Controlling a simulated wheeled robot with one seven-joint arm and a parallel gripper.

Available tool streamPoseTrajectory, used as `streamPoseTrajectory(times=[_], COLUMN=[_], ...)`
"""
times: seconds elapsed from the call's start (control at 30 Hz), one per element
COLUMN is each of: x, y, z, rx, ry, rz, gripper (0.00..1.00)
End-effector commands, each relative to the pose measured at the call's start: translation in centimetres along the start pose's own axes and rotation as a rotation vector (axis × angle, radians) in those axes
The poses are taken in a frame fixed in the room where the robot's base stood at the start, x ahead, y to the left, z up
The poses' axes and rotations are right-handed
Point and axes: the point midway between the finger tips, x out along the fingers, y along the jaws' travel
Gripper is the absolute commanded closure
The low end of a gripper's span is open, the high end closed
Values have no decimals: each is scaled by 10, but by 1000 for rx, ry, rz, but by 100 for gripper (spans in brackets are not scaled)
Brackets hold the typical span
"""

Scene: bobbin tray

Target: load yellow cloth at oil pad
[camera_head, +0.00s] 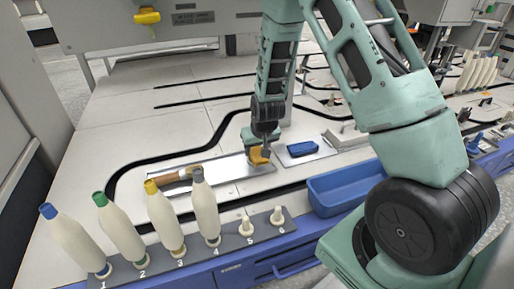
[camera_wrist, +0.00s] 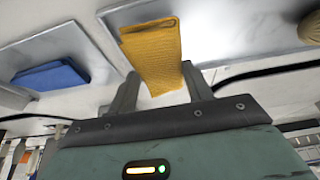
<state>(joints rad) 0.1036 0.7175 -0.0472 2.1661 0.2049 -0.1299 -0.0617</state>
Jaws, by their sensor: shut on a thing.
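My gripper (camera_head: 262,146) points down over the right end of a long metal tray (camera_head: 228,172). It is shut on a folded yellow cloth (camera_head: 259,156). In the wrist view the yellow cloth (camera_wrist: 153,50) sticks out beyond the two fingers (camera_wrist: 160,92) and overlaps the metal tray (camera_wrist: 205,30). I cannot tell whether it touches the tray. A blue folded piece (camera_head: 303,148) lies on a small pale plate (camera_head: 325,152) right of my gripper; it also shows at left in the wrist view (camera_wrist: 48,76). I cannot tell which surface is the oil pad.
A wooden-handled tool (camera_head: 176,180) lies on the metal tray's left part. In front, a numbered rack (camera_head: 232,243) holds several tall bobbins at 1 to 4; pegs 5 and 6 bear only short pieces. A blue bin (camera_head: 345,190) stands at right. Dark cable lines cross the white table.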

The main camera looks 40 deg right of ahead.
Motion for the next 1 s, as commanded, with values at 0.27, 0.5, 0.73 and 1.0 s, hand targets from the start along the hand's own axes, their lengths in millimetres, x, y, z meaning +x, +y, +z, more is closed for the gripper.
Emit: streamPoseTrajectory(times=[0.27, 0.5, 0.73, 1.0], x=[-25, -42, -56, -56], y=[0, 0, 0, 0], z=[-11, -18, -24, -24], rx=[0, 0, -1, 0], ry=[2, 3, 3, 3], rz=[0, 0, 0, 0], gripper=[68, 68, 68, 68])
